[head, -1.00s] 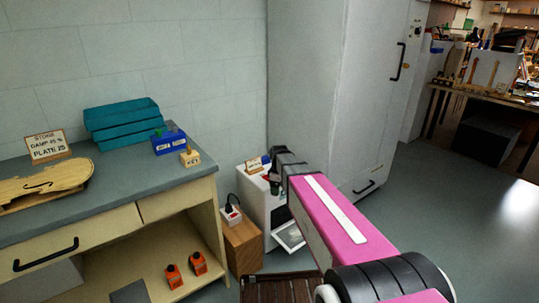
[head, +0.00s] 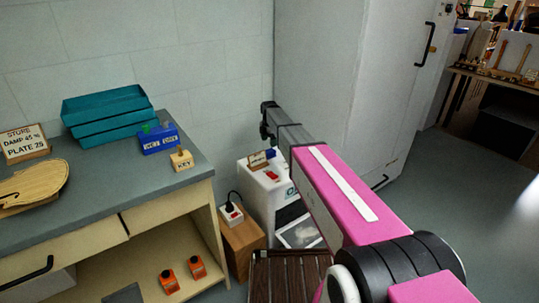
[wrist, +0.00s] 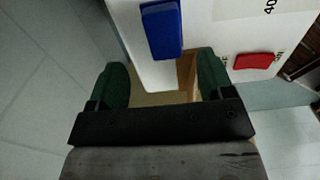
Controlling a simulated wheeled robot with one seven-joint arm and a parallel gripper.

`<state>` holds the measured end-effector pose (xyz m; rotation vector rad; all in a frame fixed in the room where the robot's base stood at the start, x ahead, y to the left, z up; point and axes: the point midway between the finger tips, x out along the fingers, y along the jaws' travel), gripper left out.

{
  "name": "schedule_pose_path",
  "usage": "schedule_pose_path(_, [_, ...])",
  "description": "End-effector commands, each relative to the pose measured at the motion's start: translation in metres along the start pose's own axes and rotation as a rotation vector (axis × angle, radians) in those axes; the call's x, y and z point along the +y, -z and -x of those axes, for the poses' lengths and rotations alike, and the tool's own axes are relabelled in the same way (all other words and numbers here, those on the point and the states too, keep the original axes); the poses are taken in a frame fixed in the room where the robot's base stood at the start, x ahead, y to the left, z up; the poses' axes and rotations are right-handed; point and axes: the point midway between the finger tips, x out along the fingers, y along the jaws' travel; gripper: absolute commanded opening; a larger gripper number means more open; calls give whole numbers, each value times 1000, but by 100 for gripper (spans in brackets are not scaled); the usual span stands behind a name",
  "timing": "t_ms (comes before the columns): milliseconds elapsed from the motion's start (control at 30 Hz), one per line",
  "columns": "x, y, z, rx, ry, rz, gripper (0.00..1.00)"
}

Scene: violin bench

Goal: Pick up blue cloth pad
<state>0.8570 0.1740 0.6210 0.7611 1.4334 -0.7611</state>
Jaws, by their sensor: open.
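The blue cloth pad (wrist: 162,30) shows in the wrist view as a small blue block on top of a white cabinet (wrist: 215,25), near its edge. In the head view the pad (head: 270,154) is a small dark blue patch beside a little sign on the cabinet (head: 259,195). My gripper (wrist: 163,80) is open, with its two green fingers apart and nothing between them. The pad appears just beyond the fingertips, between their lines. In the head view my gripper (head: 266,122) is above the cabinet, near the wall; its fingertips are small and dark there.
A red switch (wrist: 253,61) is on the cabinet top, right of the pad. A wooden box (head: 241,245) with a socket and plug stands left of the cabinet. A bench (head: 120,190) with teal trays (head: 108,115) is further left. A tall grey cabinet (head: 350,80) stands right.

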Motion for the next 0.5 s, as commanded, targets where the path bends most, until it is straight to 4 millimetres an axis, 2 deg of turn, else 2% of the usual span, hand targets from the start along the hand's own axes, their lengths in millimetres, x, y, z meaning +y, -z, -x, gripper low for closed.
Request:
schedule_pose_path(100, [0, 0, -15, 1, 1, -1, 74])
schedule_pose_path(333, [-2, 1, -30, 0, 0, -1, 74])
schedule_pose_path(500, [-5, 2, -54, 1, 1, -2, 74])
